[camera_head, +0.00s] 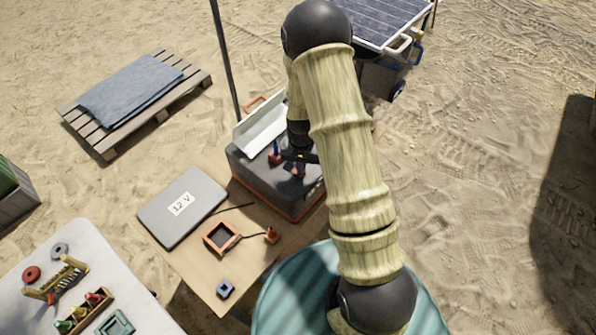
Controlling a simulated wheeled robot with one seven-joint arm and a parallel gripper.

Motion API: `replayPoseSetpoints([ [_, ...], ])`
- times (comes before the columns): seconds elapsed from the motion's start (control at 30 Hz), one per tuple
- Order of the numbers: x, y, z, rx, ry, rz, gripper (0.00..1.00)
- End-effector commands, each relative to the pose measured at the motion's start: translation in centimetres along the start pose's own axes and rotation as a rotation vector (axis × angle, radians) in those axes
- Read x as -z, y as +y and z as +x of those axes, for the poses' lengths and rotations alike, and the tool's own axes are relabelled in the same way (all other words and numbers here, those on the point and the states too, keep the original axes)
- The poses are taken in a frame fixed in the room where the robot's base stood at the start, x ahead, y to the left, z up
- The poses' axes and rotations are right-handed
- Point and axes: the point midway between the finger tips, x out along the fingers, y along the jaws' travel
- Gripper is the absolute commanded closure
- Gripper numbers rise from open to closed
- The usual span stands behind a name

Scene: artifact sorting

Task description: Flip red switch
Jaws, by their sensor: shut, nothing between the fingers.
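A dark grey box (257,179) with an orange lower edge stands on the wooden table, its white lid raised at the back. Small blue and red parts show on its top, and a red piece (297,171) lies right under my gripper (301,160). I cannot tell which of these parts is the red switch or which way it is set. My gripper is shut and empty, low over the top of the box. Whether it touches the red piece is unclear. My arm hides the right part of the box.
A pale table (40,255) with coloured pieces stands at the lower left. A dark pole (226,60) rises behind the box.

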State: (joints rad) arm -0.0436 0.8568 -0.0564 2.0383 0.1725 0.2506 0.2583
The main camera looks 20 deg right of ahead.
Motion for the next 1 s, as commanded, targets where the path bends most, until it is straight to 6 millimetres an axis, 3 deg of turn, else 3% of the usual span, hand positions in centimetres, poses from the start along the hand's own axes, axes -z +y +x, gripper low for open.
replayPoseSetpoints([
  [0.63, 0.0, 0.0, 0.8, 0.0, 0.0, 0.0, 1.0],
  [1.0, 0.0, 0.0, -1.2, 0.0, 0.0, 0.0, 1.0],
])
